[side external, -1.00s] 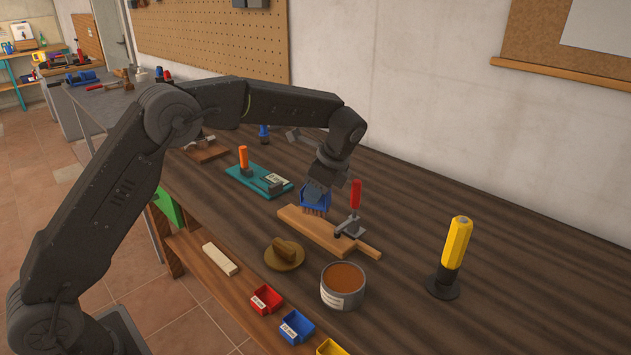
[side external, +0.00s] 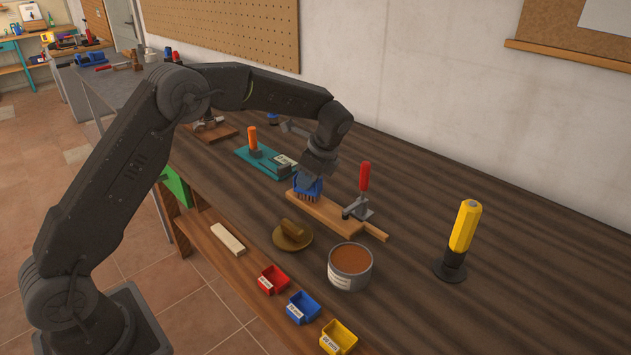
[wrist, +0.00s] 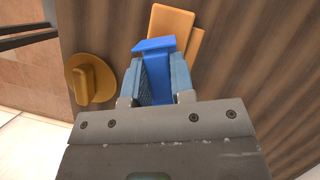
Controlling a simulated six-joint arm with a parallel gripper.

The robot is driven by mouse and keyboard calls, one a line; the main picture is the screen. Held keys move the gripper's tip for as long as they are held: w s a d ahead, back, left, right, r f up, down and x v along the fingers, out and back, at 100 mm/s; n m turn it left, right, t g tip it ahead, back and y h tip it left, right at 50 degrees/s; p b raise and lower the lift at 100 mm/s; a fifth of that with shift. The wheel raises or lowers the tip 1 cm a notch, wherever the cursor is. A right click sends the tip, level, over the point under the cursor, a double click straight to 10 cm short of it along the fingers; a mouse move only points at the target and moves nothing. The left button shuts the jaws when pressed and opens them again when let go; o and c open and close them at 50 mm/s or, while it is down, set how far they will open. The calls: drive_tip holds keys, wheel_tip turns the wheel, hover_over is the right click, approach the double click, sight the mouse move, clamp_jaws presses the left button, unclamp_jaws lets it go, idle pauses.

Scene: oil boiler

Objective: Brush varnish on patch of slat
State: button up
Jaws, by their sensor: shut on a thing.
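In the wrist view the blue brush (wrist: 153,65) sits between the fingers, with the slat (wrist: 170,23) beyond. A red-handled toggle clamp (side external: 359,208) stands at the slat's right part. An open can of brown varnish (side external: 350,266) stands in front of the slat. The varnish patch is hidden or cannot be made out.
Red (side external: 272,280), blue (side external: 302,307) and yellow (side external: 338,337) bins line the front edge. A yellow-handled tool (side external: 464,232) stands right. A teal board (side external: 250,155) lies behind left.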

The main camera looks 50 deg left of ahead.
drive_tip(key=shift+a, duration=2.4)
drive_tip(key=shift+d, duration=5.15)
wheel_tip(320, 180, up, 8)
